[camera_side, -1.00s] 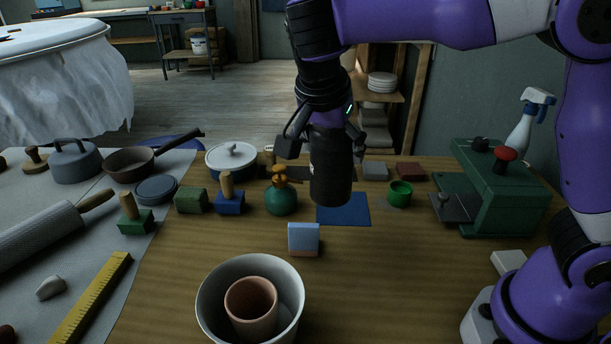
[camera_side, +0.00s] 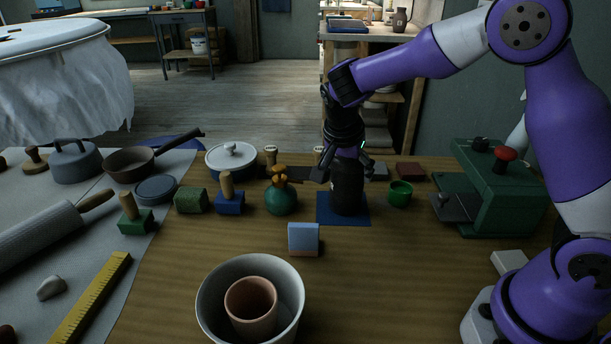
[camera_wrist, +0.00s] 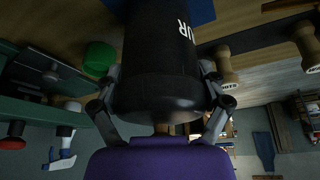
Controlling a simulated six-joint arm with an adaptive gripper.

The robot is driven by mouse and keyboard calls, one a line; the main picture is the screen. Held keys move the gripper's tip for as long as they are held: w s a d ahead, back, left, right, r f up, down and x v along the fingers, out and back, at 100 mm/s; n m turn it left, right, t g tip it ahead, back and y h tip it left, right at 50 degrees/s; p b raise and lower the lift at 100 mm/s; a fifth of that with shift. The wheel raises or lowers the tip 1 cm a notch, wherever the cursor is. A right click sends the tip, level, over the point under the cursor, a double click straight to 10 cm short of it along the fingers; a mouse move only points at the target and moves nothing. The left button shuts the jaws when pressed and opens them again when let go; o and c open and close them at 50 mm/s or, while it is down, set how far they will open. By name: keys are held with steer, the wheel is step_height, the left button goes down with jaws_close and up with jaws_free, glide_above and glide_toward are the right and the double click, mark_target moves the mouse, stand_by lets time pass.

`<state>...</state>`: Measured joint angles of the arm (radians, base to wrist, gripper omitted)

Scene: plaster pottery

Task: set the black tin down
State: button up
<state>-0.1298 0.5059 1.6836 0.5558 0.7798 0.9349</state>
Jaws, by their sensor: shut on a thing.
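The black tin (camera_side: 347,190) is upright over the blue mat (camera_side: 328,212) in the side view. Its lower end is at the mat; I cannot tell whether it touches or hangs just above. My gripper (camera_side: 343,168) is shut on the upper part of the tin from above. In the wrist view the tin (camera_wrist: 165,65) fills the middle, with white lettering on its side and a gripper finger at either side. The blue mat (camera_wrist: 203,11) shows partly at the top of that view.
A green cup (camera_side: 400,194) stands just right of the mat, and a teal bottle (camera_side: 281,198) stands left of it. A blue-and-white block (camera_side: 304,238) is in front. A green press (camera_side: 500,190) stands at right.

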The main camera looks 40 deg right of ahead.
steer(key=o, duration=1)
steer(key=shift+f, duration=0.1)
steer(key=s+a+r+n, duration=0.1)
steer(key=s+r, duration=0.1)
steer(key=r, duration=0.5)
steer(key=s+a+r+n, duration=0.2)
steer(key=r, duration=0.5)
steer(key=s+a+f+n+t+y, duration=0.2)
steer(key=s+f+n+t+y, duration=0.1)
steer(key=s+n, duration=0.8)
steer(key=shift+s+a+f+t+y, duration=0.2)
steer(key=shift+s+t+y, duration=0.3)
steer(key=shift+s+y, duration=0.35)
